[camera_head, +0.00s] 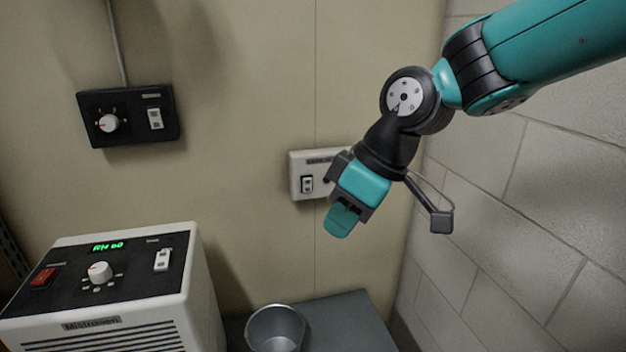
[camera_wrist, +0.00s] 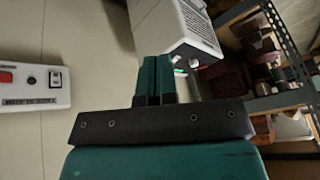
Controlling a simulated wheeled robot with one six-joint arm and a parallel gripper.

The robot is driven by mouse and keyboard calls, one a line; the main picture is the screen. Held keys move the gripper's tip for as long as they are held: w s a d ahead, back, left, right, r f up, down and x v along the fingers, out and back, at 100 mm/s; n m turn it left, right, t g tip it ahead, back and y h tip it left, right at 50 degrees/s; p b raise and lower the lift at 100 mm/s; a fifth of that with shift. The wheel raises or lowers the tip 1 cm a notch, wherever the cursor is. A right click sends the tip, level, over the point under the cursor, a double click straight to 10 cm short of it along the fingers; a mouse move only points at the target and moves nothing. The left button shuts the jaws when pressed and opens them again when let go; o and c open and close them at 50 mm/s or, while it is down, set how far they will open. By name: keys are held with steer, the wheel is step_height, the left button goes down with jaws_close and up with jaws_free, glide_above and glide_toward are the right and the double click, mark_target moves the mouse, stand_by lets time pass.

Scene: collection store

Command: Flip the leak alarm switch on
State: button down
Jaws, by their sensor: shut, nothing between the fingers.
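A white switch panel (camera_head: 298,172) is fixed to the beige wall, with a rocker switch (camera_head: 307,184) at its left end. Its label is too small to read, so I cannot confirm it is the leak alarm. My gripper (camera_head: 341,222) hides its right part in the head view. In the wrist view the panel (camera_wrist: 36,97) is at the left, upside down, with the rocker switch (camera_wrist: 55,80), a dark round part and a red part (camera_wrist: 6,77). My gripper (camera_wrist: 155,80) is shut and empty, in front of the panel and lower, apart from the switch.
A black control box (camera_head: 128,117) with a knob and switch hangs on the wall at left. A white machine (camera_head: 130,320) with a lit green display stands below it. A block wall (camera_head: 540,190) is at right.

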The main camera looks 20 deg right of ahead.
steer(key=w+d+f+n+t, duration=0.1)
steer(key=w+d+n, duration=0.1)
steer(key=w, duration=0.7)
steer(key=w+d+f+n+t, duration=0.1)
steer(key=w+d, duration=0.3)
steer(key=w, duration=0.5)
steer(key=w+d+f+n+t+p, duration=0.1)
steer(key=w+d+f+n+t, duration=0.1)
steer(key=w, duration=0.6)
steer(key=shift+w+d+f+n, duration=0.4)
steer(key=shift+d+f+n, duration=0.3)
steer(key=shift+d, duration=0.15)
steer(key=p, duration=0.5)
glide_toward(304, 191)
step_height(304, 191, down, 4)
steer(key=a, duration=0.2)
steer(key=shift+w+r, duration=0.2)
steer(key=shift+w, duration=0.75)
